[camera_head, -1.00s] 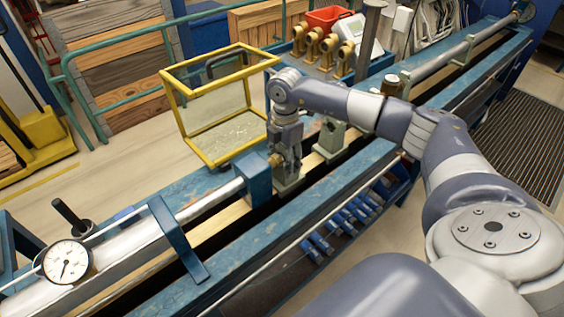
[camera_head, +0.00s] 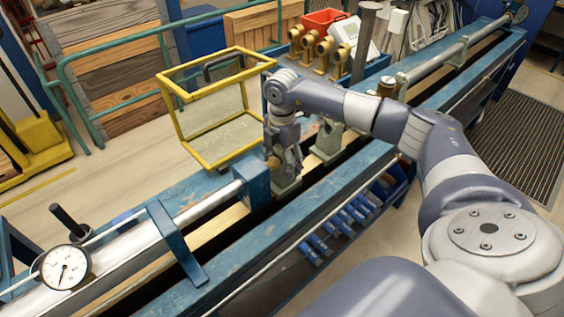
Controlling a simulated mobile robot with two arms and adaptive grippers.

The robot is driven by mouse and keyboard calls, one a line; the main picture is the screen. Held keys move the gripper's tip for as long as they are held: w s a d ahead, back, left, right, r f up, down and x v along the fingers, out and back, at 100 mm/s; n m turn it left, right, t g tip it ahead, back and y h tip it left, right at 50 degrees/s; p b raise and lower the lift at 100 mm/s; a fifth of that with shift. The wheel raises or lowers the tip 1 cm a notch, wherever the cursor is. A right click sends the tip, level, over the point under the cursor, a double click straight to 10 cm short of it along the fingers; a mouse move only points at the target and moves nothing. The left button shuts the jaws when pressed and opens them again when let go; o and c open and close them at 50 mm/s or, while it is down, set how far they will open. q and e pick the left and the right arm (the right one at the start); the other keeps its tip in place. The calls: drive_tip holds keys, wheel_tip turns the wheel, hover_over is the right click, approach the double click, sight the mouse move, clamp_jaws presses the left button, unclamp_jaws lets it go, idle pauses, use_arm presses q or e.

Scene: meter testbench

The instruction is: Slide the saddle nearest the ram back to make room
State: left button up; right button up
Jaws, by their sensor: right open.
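The saddle nearest the ram (camera_head: 288,187) is a grey-green block on the rails of the blue bench, just right of the blue crosshead (camera_head: 256,181). The silver ram (camera_head: 208,207) runs in from the left, and a brass-coloured tip (camera_head: 273,164) shows beyond the crosshead. My right gripper (camera_head: 292,164) points down over this saddle, its fingers open around or just beside the saddle's upper part. The fingers hide much of the saddle, and I cannot tell whether they touch it. A second grey-green saddle (camera_head: 327,147) stands further right along the rails. My left gripper is not in view.
A yellow-framed clear guard (camera_head: 207,164) stands close behind the gripper. Brass fittings (camera_head: 323,50), a red bin (camera_head: 326,18) and an upright post (camera_head: 364,45) are at the back. A dial gauge (camera_head: 66,268) sits at the left. Rail space lies between the two saddles.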

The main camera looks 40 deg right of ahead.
wheel_tip(320, 180, up, 12)
drive_tip(key=shift+f, duration=0.15)
drive_tip(key=shift+f, duration=0.1)
idle(0.6)
